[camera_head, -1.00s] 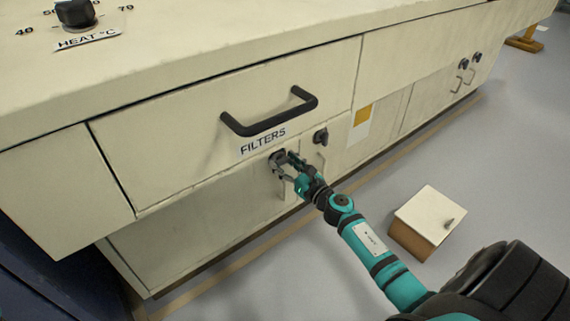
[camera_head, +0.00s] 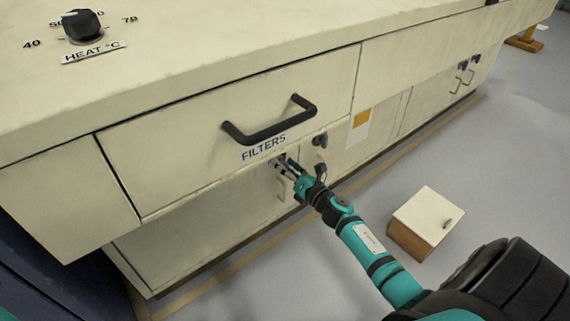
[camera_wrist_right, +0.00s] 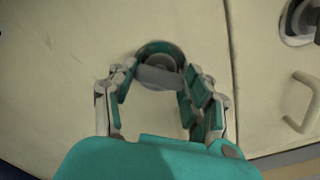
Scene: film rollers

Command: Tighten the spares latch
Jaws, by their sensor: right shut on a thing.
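My right gripper (camera_head: 287,166) is at a latch on the cabinet front, just below the FILTERS drawer. In the right wrist view its two fingers (camera_wrist_right: 158,92) are shut on the latch knob (camera_wrist_right: 158,76), a grey bar in a round, dark and teal-rimmed seat. The bar lies nearly level, slightly tilted, in that view. The gripper hides most of this latch in the head view. I see no label reading spares. A second, dark latch (camera_head: 320,140) sits to the right; it also shows at the right wrist view's upper right (camera_wrist_right: 298,22). My left gripper is not in view.
The FILTERS drawer (camera_head: 190,165) with its black handle (camera_head: 268,128) is above the gripper. A pale door handle (camera_wrist_right: 303,102) is near the right-hand latch. A small box with a white lid (camera_head: 427,215) stands on the open grey floor. A heat dial (camera_head: 82,26) is on top.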

